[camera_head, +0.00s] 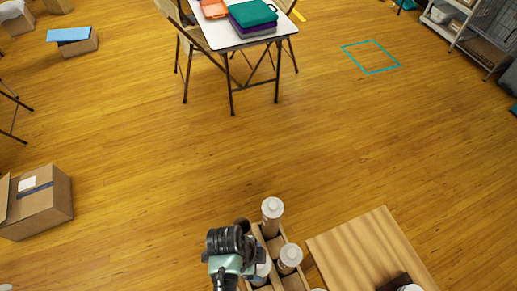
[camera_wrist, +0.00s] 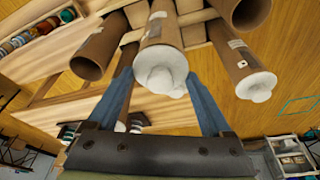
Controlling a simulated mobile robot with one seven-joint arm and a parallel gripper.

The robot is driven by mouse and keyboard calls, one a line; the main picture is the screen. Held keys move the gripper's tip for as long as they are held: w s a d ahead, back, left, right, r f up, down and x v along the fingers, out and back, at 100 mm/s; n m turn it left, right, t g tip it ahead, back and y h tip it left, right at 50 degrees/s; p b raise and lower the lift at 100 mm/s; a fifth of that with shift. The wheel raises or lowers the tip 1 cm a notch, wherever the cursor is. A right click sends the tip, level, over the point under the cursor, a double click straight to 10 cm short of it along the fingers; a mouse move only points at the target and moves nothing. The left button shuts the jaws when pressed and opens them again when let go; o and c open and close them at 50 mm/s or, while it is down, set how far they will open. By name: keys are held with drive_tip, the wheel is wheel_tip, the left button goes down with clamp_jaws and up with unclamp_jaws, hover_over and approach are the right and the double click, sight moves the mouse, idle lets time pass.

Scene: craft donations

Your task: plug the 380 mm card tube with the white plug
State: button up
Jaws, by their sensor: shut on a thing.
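In the wrist view, a brown card tube (camera_wrist: 168,32) with a pale label stands between my gripper's (camera_wrist: 160,75) two blue fingers. A white plug (camera_wrist: 159,68) with a rounded end is at its mouth, and my gripper is shut on it. Whether the plug is fully seated cannot be told, and no length is readable. In the head view my gripper's fingertips are hidden behind the wrist, over the wooden crate (camera_head: 255,232) of tubes. In the wrist view another tube (camera_wrist: 238,55) to the right has a white end; tubes at left (camera_wrist: 97,47) and upper right (camera_wrist: 243,12) have open mouths.
A wooden tabletop (camera_head: 365,245) stands right of the crate, with a dark item (camera_head: 398,282) at its near edge. A cardboard box (camera_head: 38,203) lies on the floor at left. A white table (camera_head: 228,32) with chairs stands beyond. The floor between is clear.

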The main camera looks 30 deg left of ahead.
drive_tip(key=shift+f+b, duration=0.45)
drive_tip(key=shift+f, duration=0.1)
drive_tip(key=o, duration=1)
drive_tip(key=p+v, duration=1)
drive_tip(key=v, duration=0.1)
drive_tip(key=shift+d, duration=0.1)
idle(0.7)
